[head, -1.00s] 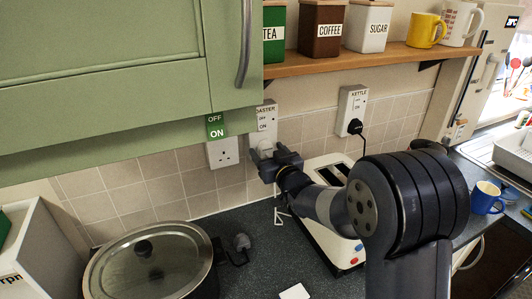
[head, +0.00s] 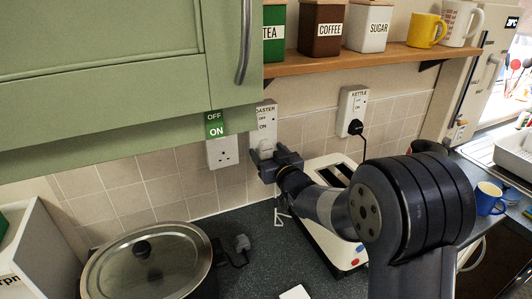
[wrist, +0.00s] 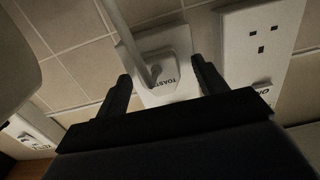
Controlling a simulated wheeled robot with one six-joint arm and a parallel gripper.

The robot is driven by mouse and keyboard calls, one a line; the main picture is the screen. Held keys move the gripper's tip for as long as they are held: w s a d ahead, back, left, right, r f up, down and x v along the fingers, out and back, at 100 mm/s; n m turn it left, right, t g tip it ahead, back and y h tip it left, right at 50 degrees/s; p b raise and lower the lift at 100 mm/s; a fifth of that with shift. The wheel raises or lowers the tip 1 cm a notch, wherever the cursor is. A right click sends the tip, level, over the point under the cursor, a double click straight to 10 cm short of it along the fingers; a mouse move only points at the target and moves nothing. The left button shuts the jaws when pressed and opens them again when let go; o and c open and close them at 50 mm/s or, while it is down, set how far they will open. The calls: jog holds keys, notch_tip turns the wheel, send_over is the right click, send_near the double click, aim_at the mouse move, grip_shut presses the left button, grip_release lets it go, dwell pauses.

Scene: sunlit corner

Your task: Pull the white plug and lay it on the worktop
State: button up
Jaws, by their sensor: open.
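The white plug (wrist: 160,72), with a partly readable toaster label, sits in the wall socket marked TOASTER (head: 265,113). Its white cord runs from it in the wrist view. My gripper (wrist: 160,68) is open, with one finger on each side of the plug. I see no clear contact between fingers and plug. In the head view my gripper (head: 265,158) is up at the toaster socket and hides part of the plug. The dark speckled worktop (head: 262,236) lies below, with bare room in front of the wall.
A white toaster (head: 318,215) stands under my arm. An empty socket (head: 222,152) is left of the toaster socket. A black kettle plug (head: 355,127) is in the right socket.

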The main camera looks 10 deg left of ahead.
jog(key=shift+c, duration=0.2)
jog(key=c, duration=1.3)
jog(key=shift+b+v, duration=1.05)
jog(key=shift+v, duration=1.95)
